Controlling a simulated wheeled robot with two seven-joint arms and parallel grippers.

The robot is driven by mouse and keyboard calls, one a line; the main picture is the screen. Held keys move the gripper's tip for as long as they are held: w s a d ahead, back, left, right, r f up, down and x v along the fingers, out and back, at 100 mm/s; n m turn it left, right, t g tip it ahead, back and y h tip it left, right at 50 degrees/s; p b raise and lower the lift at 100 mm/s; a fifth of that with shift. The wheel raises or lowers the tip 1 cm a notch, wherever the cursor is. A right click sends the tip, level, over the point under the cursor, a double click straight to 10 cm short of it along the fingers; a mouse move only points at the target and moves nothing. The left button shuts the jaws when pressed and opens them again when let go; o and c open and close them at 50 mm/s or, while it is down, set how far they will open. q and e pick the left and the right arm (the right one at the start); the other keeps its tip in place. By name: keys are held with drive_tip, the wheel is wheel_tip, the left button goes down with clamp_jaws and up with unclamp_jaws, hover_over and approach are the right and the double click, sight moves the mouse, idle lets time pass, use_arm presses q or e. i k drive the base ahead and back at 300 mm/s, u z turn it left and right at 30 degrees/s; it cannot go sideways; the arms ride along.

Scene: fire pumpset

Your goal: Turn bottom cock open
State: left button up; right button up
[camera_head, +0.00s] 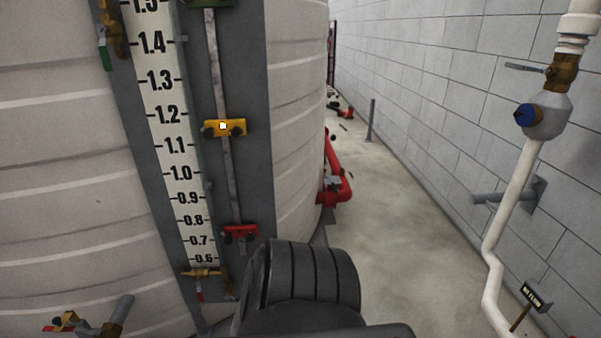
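A second brass valve (112,35) with a green handle (105,56) is at the upper left. A dark ribbed arm part of mine (312,277) fills the bottom centre, just right of the bottom cock, and hides what lies behind it. Neither of my grippers shows in this view.
The white numbered gauge board (163,90) runs down the large white tank (55,150). Yellow (238,127) and red (240,234) markers sit on the gauge. A white pipe (512,215) runs along the right wall. The floor between (400,215) is mostly clear.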

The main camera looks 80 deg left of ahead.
sight(200, 295)
drive_tip(key=k, duration=0.3)
drive_tip(key=u, duration=3.5)
